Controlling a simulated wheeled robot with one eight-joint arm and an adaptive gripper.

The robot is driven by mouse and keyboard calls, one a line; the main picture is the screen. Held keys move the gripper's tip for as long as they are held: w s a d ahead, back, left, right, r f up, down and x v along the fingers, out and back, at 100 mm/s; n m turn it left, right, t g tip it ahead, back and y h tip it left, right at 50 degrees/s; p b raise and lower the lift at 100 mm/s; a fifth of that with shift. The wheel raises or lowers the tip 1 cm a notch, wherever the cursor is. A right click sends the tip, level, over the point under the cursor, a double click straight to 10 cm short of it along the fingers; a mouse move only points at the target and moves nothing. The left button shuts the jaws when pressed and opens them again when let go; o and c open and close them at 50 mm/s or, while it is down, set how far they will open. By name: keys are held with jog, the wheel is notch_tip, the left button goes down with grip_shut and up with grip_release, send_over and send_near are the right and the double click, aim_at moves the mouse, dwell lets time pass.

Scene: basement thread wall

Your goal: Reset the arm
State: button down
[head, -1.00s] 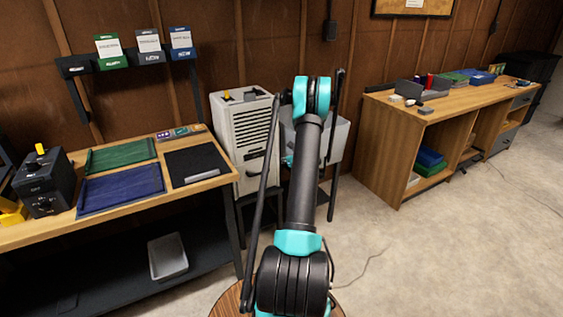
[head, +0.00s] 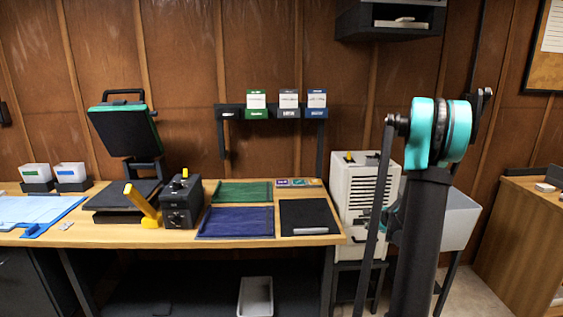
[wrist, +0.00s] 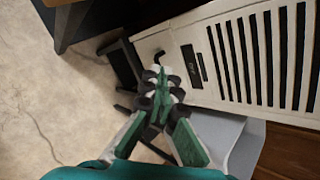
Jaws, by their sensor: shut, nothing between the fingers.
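My gripper (wrist: 160,98) shows in the wrist view with its green-padded fingers shut and nothing between them. It is in the air in front of the white louvred machine (wrist: 235,60), above a grey bin (wrist: 225,135). In the head view my arm stands upright at the right, in front of the white machine (head: 358,190) and the grey bin (head: 458,215).
A wooden cabinet (head: 525,240) stands at the right. Some floor shows between them.

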jog(key=s+a+r+n+g, duration=0.1)
jog(key=s+a+r+n, duration=0.1)
jog(key=s+a+n, duration=0.5)
jog(key=s+a+r+n+g, duration=0.25)
jog(key=s+a+n, duration=0.35)
jog(key=s, duration=0.4)
jog(key=s+a+f+n+h, duration=0.1)
jog(key=s+a+n, duration=0.1)
jog(key=s+n, duration=0.3)
jog(key=s+a+f+n+g+h, duration=0.1)
jog(key=s+n, duration=0.4)
jog(key=s, duration=0.9)
jog(key=shift+s+a+f+n, duration=0.3)
jog(key=shift+a+f, duration=0.1)
jog(key=shift+a, duration=0.45)
jog(key=shift+w+d, duration=0.1)
jog(key=shift+d, duration=0.05)
